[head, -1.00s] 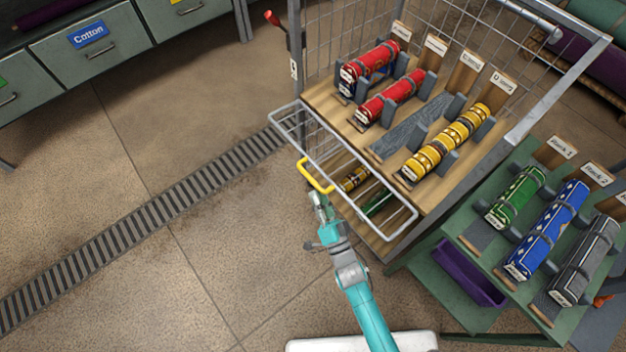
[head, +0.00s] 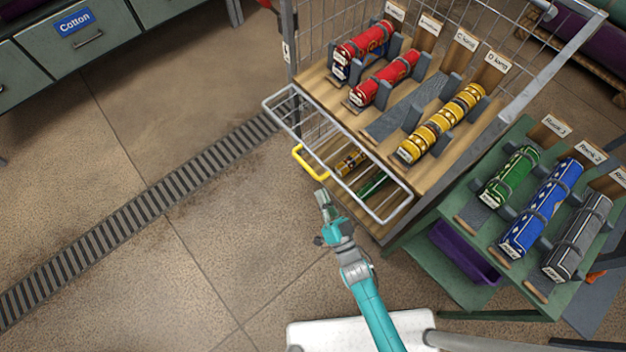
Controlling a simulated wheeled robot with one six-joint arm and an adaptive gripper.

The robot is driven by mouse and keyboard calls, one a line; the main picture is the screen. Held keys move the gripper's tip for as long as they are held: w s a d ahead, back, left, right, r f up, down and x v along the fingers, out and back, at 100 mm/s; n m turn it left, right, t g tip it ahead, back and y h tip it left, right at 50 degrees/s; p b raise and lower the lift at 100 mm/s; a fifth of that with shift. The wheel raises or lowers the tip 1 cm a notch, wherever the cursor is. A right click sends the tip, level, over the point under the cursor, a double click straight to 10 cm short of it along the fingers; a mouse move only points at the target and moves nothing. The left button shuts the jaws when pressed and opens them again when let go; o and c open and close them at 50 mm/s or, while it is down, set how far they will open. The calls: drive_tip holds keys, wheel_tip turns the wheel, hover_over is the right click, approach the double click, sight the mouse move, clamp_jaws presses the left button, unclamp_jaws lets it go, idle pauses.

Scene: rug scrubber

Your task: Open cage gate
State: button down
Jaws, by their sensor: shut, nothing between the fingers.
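The cage gate (head: 376,204) is a pale wire frame at the front of the wire cage trolley, in front of its lower shelf. Its yellow handle (head: 309,164) sticks out at the gate's left part. My gripper (head: 323,198) is on the teal arm, below and slightly right of the yellow handle in the picture, apart from it. It is shut and holds nothing. Through the gate's bars a yellow roll (head: 350,163) and a green roll (head: 373,185) show on the lower shelf.
The cage's wooden top shelf (head: 325,97) holds red and yellow rolls in cradles. A green rack (head: 478,218) with green, blue and grey rolls stands close on the right. A drain grate (head: 150,205) crosses the floor; the floor at left is clear. Drawers (head: 60,52) stand top left.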

wheel_tip(320, 180, down, 8)
drive_tip(key=d+m+g+y, duration=0.1)
drive_tip(key=m+g+y, duration=0.25)
drive_tip(key=m, duration=2.65)
drive_tip(key=w+a+r, duration=0.4)
drive_tip(key=w+r, duration=0.2)
drive_tip(key=w, duration=0.2)
drive_tip(key=shift+w+a+n+t, duration=0.25)
drive_tip(key=shift+n+t, duration=0.05)
drive_tip(key=shift+t, duration=0.05)
drive_tip(key=shift+y, duration=0.25)
